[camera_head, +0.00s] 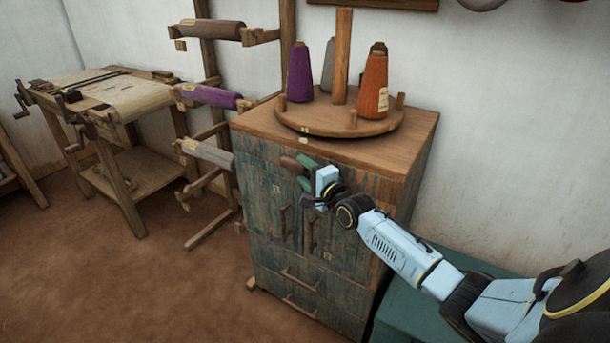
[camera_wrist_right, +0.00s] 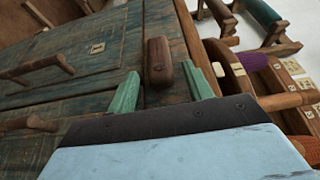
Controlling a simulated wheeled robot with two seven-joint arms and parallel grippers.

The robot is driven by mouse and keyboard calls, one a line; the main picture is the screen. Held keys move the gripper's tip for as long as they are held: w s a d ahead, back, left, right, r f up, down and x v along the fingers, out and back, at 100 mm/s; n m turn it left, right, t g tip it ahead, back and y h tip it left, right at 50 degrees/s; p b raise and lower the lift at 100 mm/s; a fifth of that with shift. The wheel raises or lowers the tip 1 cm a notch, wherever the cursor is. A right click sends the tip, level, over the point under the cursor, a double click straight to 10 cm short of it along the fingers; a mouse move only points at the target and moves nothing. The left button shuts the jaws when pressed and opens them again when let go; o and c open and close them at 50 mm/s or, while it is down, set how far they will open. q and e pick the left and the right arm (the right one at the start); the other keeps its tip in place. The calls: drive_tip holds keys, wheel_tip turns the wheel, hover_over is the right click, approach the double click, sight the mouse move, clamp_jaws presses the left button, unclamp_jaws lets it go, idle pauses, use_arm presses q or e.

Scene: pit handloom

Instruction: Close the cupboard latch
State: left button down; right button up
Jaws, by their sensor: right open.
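The cupboard (camera_head: 345,255) has worn blue-green double doors and a brown top. A brown wooden latch piece (camera_head: 289,163) is at the upper part of the doors, partly hidden by my gripper; it lies roughly sideways across the front. My right gripper (camera_head: 305,172), with green fingers, is open at the upper front of the cupboard. In the right wrist view the latch (camera_wrist_right: 158,62) lies ahead of the gap between the two spread fingers (camera_wrist_right: 161,90). Whether a finger touches it, I cannot tell. My left gripper is not in view.
Door handles (camera_head: 283,222) stick out below the gripper, with drawers beneath. A round rack (camera_head: 335,123) with thread cones stands on the cupboard. A yarn frame (camera_head: 205,155) stands close at the left, a loom (camera_head: 110,95) beyond it. A green chest (camera_head: 405,310) is at the right.

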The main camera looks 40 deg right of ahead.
drive_tip(key=shift+w, duration=0.15)
drive_tip(key=c, duration=1)
